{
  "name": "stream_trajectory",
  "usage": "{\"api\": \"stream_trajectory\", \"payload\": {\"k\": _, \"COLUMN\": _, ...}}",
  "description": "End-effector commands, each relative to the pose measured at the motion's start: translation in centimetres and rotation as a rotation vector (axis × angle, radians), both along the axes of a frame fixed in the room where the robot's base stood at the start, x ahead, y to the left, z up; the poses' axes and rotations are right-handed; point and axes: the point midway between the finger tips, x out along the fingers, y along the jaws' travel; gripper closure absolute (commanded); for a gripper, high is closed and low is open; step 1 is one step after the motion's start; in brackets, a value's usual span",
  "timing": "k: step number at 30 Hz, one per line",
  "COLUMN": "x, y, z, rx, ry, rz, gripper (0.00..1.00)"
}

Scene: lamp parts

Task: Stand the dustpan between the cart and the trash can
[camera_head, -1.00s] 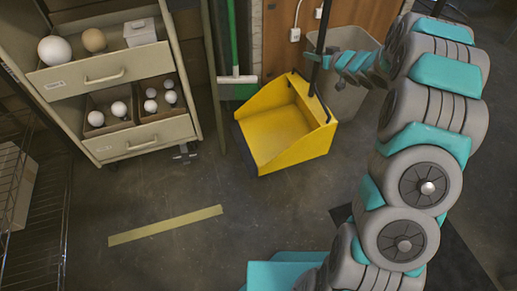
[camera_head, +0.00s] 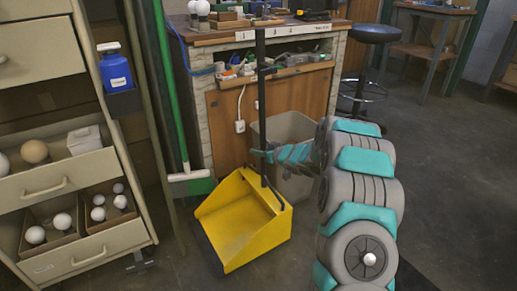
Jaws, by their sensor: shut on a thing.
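The yellow dustpan (camera_head: 243,228) is upright, with its open side facing forward and left and its tall black handle (camera_head: 260,90) rising behind it. My gripper (camera_head: 268,154) is shut on the handle above the pan. I cannot tell whether the pan's underside touches the floor. The beige cart (camera_head: 75,262) with open drawers is on the left, with a floor gap between it and the pan. The grey trash can (camera_head: 287,130) stands behind and right of the pan; the pan, the handle and my arm hide parts of it.
A round black stool (camera_head: 370,34) is at the back right. The floor (camera_head: 440,160) on the right is clear.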

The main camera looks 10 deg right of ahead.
Motion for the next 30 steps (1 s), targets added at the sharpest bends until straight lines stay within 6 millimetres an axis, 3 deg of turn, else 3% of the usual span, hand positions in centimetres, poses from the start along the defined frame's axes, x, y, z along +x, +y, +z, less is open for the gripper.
{"api": "stream_trajectory", "payload": {"k": 10, "x": 0.1, "y": 0.1, "z": -3.1, "rx": 0.003, "ry": -0.004, "rz": 0.0, "gripper": 1.0}}
{"api": "stream_trajectory", "payload": {"k": 17, "x": 0.1, "y": 0.0, "z": -3.3, "rx": 0.002, "ry": -0.005, "rz": 0.0, "gripper": 1.0}}
{"api": "stream_trajectory", "payload": {"k": 18, "x": 0.0, "y": 0.0, "z": -3.5, "rx": 0.0, "ry": -0.003, "rz": 0.001, "gripper": 0.68}}
{"api": "stream_trajectory", "payload": {"k": 26, "x": 0.0, "y": 0.0, "z": -3.5, "rx": 0.0, "ry": -0.002, "rz": 0.0, "gripper": 0.39}}
{"api": "stream_trajectory", "payload": {"k": 30, "x": 0.0, "y": 0.0, "z": -3.6, "rx": 0.0, "ry": -0.001, "rz": 0.0, "gripper": 0.39}}
